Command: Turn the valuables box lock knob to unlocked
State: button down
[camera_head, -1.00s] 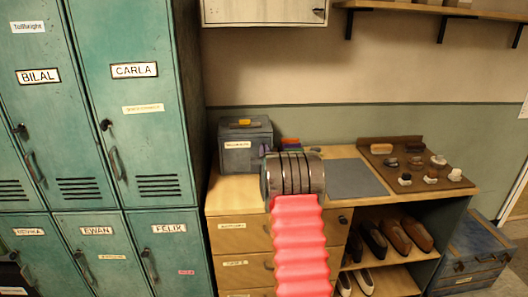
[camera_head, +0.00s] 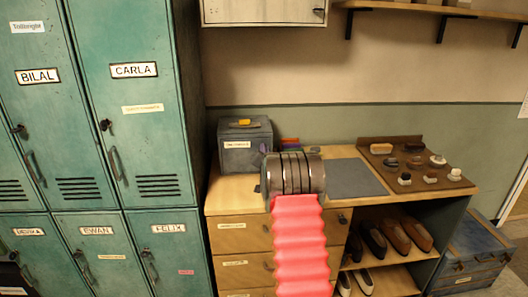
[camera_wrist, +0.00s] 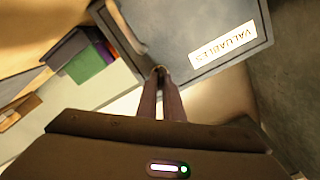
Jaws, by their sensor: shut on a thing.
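The grey valuables box (camera_head: 247,158) stands on the left end of the wooden counter, with a yellow item on its lid. In the head view my arm hides the gripper.
Teal lockers (camera_head: 150,120) rise left of the counter (camera_head: 232,193). Green and purple blocks (camera_wrist: 88,62) sit beside the box. A grey mat (camera_head: 355,178) lies clear to the right, before a brown tray (camera_head: 385,162) of brushes. Shoes (camera_head: 395,235) stand on shelves below.

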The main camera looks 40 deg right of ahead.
jog(key=shift+f+m, duration=0.15)
jog(key=shift+m, duration=2.4)
jog(key=shift+f+m, duration=0.15)
jog(key=shift+m, duration=2.4)
jog(key=shift+s+d, duration=0.1)
jog(key=c, duration=1.9)
grip_release()
jog(key=shift+s, duration=0.1)
jog(key=v, duration=1.3)
jog(key=shift+a, duration=0.3)
jog(key=shift+s, duration=0.15)
